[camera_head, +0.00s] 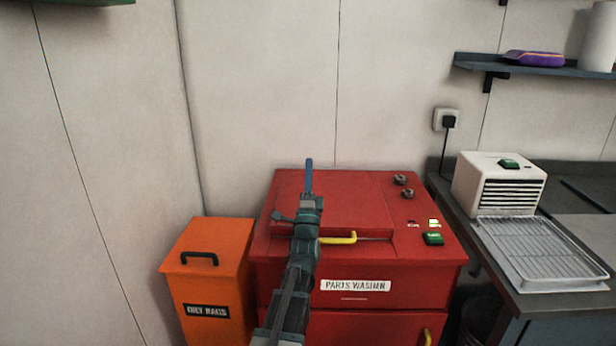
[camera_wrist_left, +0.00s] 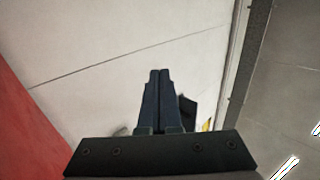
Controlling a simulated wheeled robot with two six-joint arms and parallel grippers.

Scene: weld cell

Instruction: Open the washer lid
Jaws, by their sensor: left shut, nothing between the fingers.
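The red parts washer (camera_head: 280,248) stands against the wall in the head view. Its flat red lid (camera_head: 350,205) looks shut, lying level with the top. A yellow handle (camera_head: 340,239) is at the lid's front edge, partly hidden by my left arm. My left gripper (camera_head: 309,166) is shut and empty, pointing toward the wall over the lid's left part, beyond the handle. I cannot tell its height above the lid. In the left wrist view, the closed fingers (camera_wrist_left: 160,75) hold nothing. My right gripper is not in view.
An orange oily-rags bin (camera_head: 207,262) stands left of the washer. Knobs (camera_head: 402,180) and a green item (camera_head: 433,239) are on the washer's right top. A bench at right holds a white vented box (camera_head: 499,184) and a wire-rack tray (camera_head: 560,283). A shelf (camera_head: 530,67) hangs above.

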